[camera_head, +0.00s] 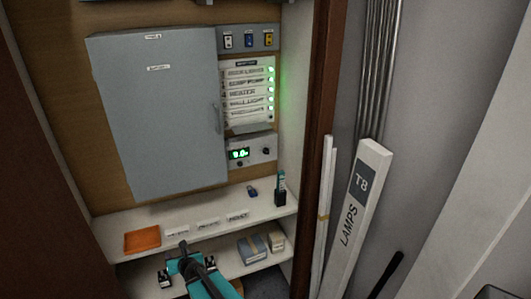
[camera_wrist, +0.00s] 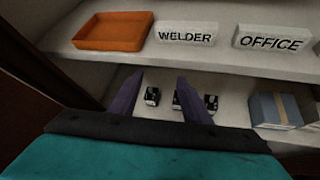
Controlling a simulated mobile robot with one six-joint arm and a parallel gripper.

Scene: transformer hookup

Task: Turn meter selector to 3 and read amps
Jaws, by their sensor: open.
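The meter (camera_head: 250,151) is a grey box on the back panel, right of the lower corner of the large grey cabinet. Its green display (camera_head: 238,154) is lit, but the digits are too small to read surely. A dark round selector knob (camera_head: 266,151) sits right of the display; its setting cannot be made out. My gripper (camera_wrist: 158,88) is open and empty in the wrist view, its two dark fingers apart over the lower shelf. It is well below the meter and touches nothing I can see.
An orange tray (camera_head: 142,241) and name tags, including WELDER (camera_wrist: 186,36) and OFFICE (camera_wrist: 272,42), lie on the upper shelf (camera_head: 215,213). Small black-and-white parts (camera_wrist: 152,96) and a blue-grey box (camera_head: 251,249) lie on the lower shelf. A LAMPS box (camera_head: 353,210) leans at right.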

